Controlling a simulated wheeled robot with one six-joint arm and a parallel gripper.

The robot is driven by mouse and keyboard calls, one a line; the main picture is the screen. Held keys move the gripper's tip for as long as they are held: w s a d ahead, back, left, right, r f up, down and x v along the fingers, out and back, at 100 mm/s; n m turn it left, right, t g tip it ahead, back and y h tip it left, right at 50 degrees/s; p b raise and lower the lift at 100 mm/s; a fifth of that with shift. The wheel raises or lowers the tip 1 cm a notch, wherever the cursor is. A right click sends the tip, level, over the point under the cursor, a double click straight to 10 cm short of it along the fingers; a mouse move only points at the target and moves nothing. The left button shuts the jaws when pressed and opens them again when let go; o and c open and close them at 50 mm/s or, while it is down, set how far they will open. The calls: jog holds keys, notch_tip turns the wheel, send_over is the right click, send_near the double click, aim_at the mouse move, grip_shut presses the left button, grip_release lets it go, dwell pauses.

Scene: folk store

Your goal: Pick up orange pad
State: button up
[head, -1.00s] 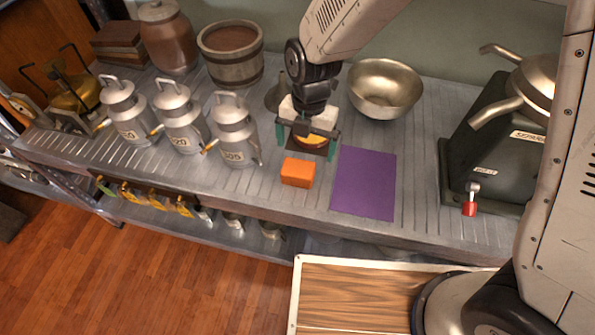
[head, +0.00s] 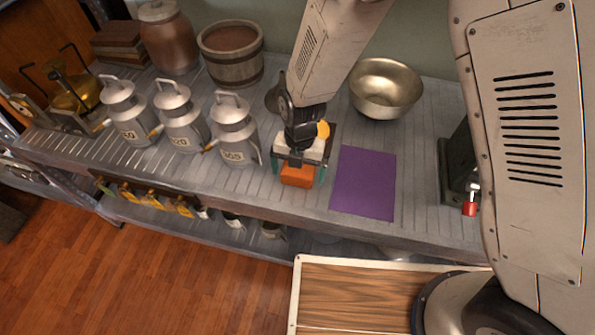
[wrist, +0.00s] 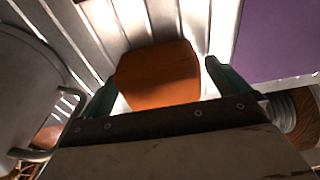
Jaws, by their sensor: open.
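The orange pad (head: 297,175) is a small block on the ribbed grey counter, left of the purple mat (head: 364,184). It also shows in the wrist view (wrist: 158,76), between the green fingertips. My gripper (head: 298,178) is open with its fingers pointing down, one on each side of the pad. In the wrist view a gap shows between the pad and the right finger; the left finger is close to the pad's edge, and I cannot tell if it touches. My gripper hides the pad's upper back part in the head view.
Several labelled metal cans (head: 234,133) stand to the left; one looms at the wrist view's left edge (wrist: 28,90). A metal bowl (head: 385,92) stands behind the mat. A dark machine (head: 456,175) is at the right. The counter's front edge is close.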

jog(key=c, duration=1)
jog(key=shift+r, duration=0.1)
jog(key=shift+r, duration=0.25)
notch_tip(320, 180, up, 3)
jog(key=s+d, duration=0.2)
jog(key=d, duration=0.2)
jog(key=s+d+r, duration=0.1)
jog(key=s+d, duration=0.2)
jog(key=d, duration=0.2)
jog(key=s+d, duration=0.3)
jog(key=d, duration=0.1)
jog(key=shift+s+d+r, duration=0.15)
jog(key=shift+d, duration=0.25)
